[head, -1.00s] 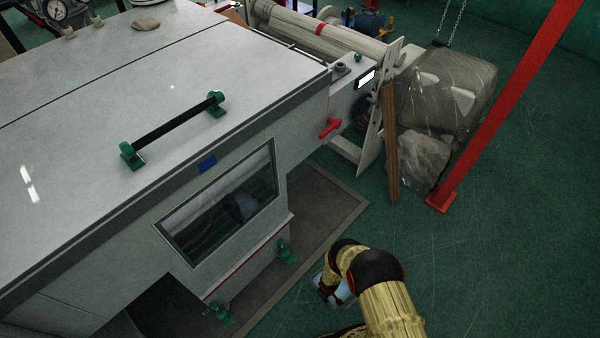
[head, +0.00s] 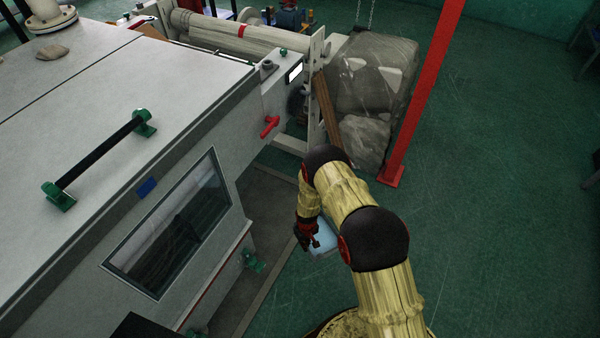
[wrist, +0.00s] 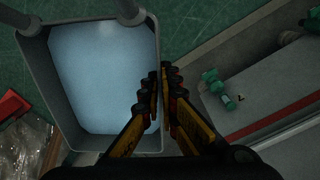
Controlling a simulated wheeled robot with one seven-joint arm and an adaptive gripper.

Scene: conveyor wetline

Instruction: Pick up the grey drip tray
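The grey drip tray (wrist: 150,40) fills the left of the wrist view. Its inside is an even pale blue, and I cannot tell whether that is liquid. Two grey rounded pieces stand at its upper corners. My gripper (wrist: 162,85) has its fingers close together on either side of the tray's right wall, shut on it. In the head view my gripper (head: 305,240) is low beside the machine, and only part of the tray (head: 324,245) shows, partly hidden behind my arm. The tray looks roughly level.
The pale machine (head: 210,170) with a window and green knobs stands to the left. A wrapped bale (head: 370,95), a wooden plank (head: 328,115) and a red post (head: 425,90) are beyond my arm.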

